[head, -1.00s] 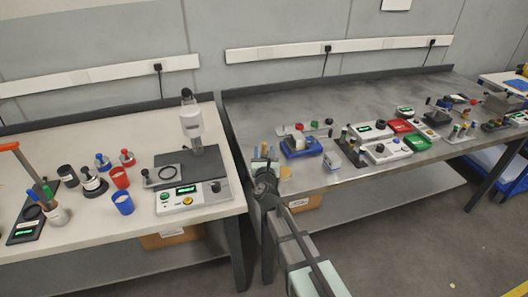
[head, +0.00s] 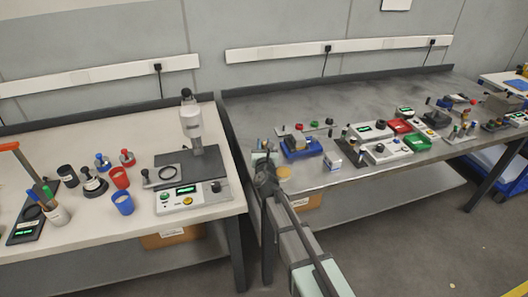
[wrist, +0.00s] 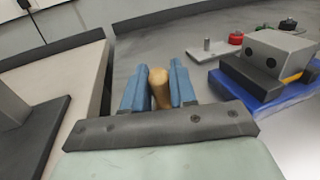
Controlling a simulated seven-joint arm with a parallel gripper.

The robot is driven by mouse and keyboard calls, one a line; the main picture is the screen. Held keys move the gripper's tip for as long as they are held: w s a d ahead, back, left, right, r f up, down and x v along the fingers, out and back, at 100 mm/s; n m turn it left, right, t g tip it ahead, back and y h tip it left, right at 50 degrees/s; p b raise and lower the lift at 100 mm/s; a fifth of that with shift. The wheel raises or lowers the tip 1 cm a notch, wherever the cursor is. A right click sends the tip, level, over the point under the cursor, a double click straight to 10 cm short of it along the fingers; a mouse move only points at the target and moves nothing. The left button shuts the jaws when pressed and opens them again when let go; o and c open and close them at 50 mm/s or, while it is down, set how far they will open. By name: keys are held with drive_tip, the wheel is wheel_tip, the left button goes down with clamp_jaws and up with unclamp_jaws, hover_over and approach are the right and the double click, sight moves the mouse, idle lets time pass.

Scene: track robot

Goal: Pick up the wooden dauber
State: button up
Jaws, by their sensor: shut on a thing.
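The wooden dauber (wrist: 159,88) shows in the wrist view as a rounded tan wooden piece between the two blue fingers of my gripper (wrist: 158,84). The fingers are closed on its sides. Its lower part is hidden behind the dark gripper bar. In the head view my gripper (head: 264,155) is at the left front of the grey bench, and the dauber is too small or hidden to make out there. I cannot tell whether the dauber is clear of the bench top.
A round tan disc (head: 284,172) lies right of my gripper. A blue tray with a grey block (wrist: 262,68) is to the right. The pale left bench (head: 225,165) is across a narrow gap.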

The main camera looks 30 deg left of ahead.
sight(264, 143)
clamp_jaws()
drive_tip(key=shift+r, duration=0.5)
drive_tip(key=r, duration=0.2)
drive_tip(key=shift+s+d+r, duration=0.2)
drive_tip(key=shift+s+r, duration=0.15)
drive_tip(key=v, duration=1.7)
drive_tip(key=shift+s+f, duration=0.1)
